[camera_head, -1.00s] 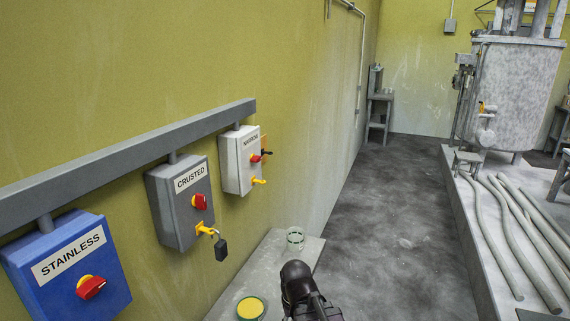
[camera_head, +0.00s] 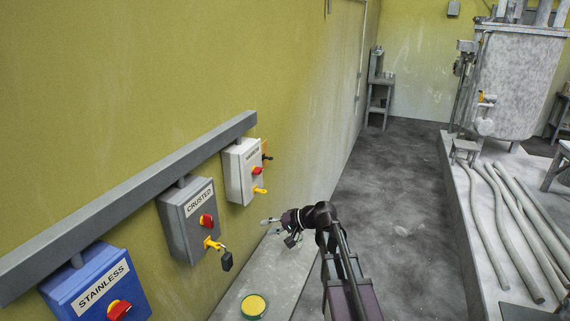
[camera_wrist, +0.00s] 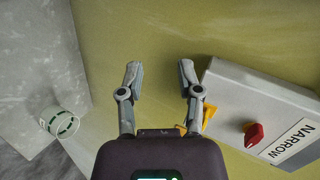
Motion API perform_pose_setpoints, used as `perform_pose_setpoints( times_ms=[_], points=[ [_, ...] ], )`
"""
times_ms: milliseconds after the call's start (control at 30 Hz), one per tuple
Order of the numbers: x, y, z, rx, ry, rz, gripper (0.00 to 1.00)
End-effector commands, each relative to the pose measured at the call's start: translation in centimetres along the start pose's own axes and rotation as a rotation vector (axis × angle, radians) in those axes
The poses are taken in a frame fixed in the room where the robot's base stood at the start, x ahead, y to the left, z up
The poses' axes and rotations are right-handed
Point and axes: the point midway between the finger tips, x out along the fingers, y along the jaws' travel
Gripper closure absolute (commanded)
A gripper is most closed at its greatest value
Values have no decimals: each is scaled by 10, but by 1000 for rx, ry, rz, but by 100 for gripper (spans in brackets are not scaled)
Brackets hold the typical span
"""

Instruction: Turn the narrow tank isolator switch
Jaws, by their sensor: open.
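The NARROW switch box (camera_head: 236,174) is light grey and hangs on the wall at the far end of a row of three. Its red rotary knob (camera_head: 257,170) has a yellow hasp (camera_head: 260,190) below it. In the wrist view the box (camera_wrist: 262,95) is at the right, tilted, with the red knob (camera_wrist: 253,134) and a yellow part near my right finger. My gripper (camera_head: 267,223) is open and empty, below and right of the box, near the wall. In the wrist view its fingers (camera_wrist: 159,72) are apart with bare wall between them, left of the box.
The grey CRUSTED box (camera_head: 180,230) carries a black padlock (camera_head: 226,261). The blue STAINLESS box (camera_head: 88,275) is nearest. A grey rail (camera_head: 130,200) runs above them. Below are a ledge with a yellow-topped tin (camera_head: 253,306) and a clear jar with green marks (camera_wrist: 64,122).

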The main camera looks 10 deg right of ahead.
Motion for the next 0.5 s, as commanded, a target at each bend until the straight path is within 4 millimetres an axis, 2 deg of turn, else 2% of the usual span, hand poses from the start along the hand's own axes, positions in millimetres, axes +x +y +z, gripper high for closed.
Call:
perform_pose_setpoints(
  times_ms=[33,200,333,500],
  points=[
    [-13,-23,-21,22,27,-64,54],
    [-47,-67,-67,89,109,-260,54],
    [-68,-87,-91,126,152,-366,54],
    [-82,-99,-106,150,181,-436,54]
  ],
)
